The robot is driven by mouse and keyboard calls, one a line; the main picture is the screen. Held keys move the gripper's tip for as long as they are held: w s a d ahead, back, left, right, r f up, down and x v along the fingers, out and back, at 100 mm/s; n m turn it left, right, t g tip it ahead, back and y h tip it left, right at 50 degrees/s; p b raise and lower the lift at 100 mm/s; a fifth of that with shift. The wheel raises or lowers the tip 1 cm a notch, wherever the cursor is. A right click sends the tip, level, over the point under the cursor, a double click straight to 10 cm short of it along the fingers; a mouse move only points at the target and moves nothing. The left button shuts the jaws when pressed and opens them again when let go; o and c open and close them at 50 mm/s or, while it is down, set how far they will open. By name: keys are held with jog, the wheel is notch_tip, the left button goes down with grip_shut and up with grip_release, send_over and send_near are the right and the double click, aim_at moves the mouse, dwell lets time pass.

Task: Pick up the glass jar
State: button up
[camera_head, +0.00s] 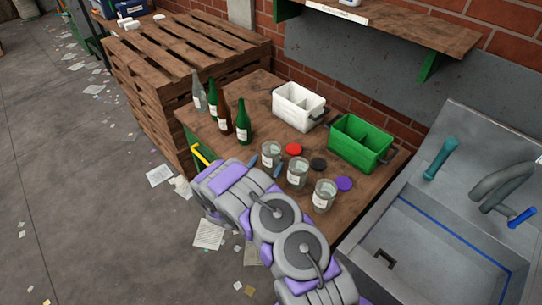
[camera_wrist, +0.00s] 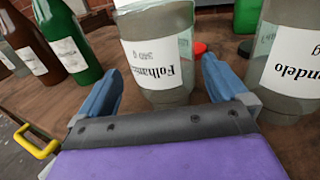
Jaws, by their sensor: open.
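Three glass jars with white labels stand on the wooden table: the left jar (camera_head: 271,155), the middle jar (camera_head: 297,173) and the right jar (camera_head: 324,196). My gripper (camera_head: 266,165) is low at the left jar. In the wrist view my gripper (camera_wrist: 162,75) has its two blue fingers spread, with one labelled jar (camera_wrist: 160,50) upright between and just beyond them. A gap shows on each side of that jar. A second jar (camera_wrist: 286,65) stands close to the right finger.
Several bottles (camera_head: 226,115) stand left of the jars. Red (camera_head: 293,149), black (camera_head: 318,164) and purple (camera_head: 344,183) lids lie behind the jars. White (camera_head: 298,108) and green (camera_head: 350,150) divided crates stand at the back. A sink (camera_head: 440,235) is at right.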

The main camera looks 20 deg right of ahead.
jog(key=shift+b+x, duration=0.8)
jog(key=shift+x, duration=1.9)
jog(key=shift+s+d, duration=0.15)
jog(key=c, duration=1.1)
jog(key=shift+r, duration=0.1)
